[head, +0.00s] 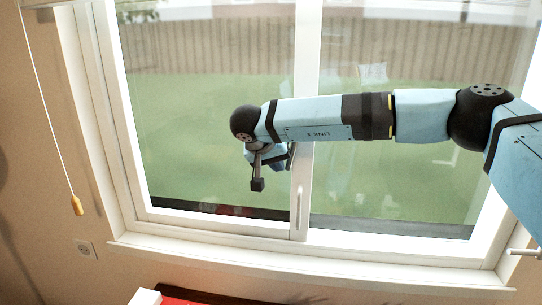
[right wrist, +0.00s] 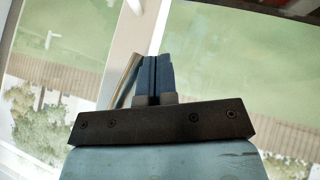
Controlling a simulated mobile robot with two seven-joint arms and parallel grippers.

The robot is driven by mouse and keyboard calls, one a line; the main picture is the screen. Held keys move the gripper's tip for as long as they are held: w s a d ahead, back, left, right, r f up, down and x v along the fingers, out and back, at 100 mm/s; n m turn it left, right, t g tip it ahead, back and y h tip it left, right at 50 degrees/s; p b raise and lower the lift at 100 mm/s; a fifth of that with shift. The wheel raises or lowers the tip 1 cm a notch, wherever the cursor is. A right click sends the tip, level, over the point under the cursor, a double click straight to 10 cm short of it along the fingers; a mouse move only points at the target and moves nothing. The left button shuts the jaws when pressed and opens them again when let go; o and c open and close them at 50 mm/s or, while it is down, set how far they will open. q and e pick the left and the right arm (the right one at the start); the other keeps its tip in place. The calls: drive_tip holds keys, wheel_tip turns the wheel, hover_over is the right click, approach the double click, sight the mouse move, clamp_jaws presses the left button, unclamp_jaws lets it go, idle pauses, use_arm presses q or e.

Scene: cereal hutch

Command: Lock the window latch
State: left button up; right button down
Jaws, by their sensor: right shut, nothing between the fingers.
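The sliding window (head: 308,60) has a white centre stile with a slim, pale upright handle (head: 298,208) low on it. I cannot clearly make out which part is the latch. My right gripper (head: 257,183) is in front of the left pane, just left of the stile, and looks empty. In the right wrist view its blue fingers (right wrist: 158,78) are pressed together. A pale slanted bar (right wrist: 126,78) shows just left of the fingers; I cannot tell if they touch it. My left gripper is out of view.
The white sill (head: 300,256) runs below the window. A pull cord with a wooden end (head: 77,205) hangs on the left, above a wall socket (head: 85,248). A red-topped thing (head: 190,298) is at the bottom edge.

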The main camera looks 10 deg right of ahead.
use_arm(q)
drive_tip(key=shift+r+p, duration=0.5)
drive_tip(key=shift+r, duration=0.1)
use_arm(e)
drive_tip(key=shift+s+d+f+n+g+h, duration=0.2)
drive_tip(key=shift+d+h, duration=0.1)
drive_tip(key=shift+h, duration=0.15)
drive_tip(key=shift+s+d+f+n+g+h, duration=0.1)
drive_tip(key=shift+d+f+n+h, duration=0.15)
drive_tip(key=shift+h, duration=0.2)
drive_tip(key=shift+r, duration=0.1)
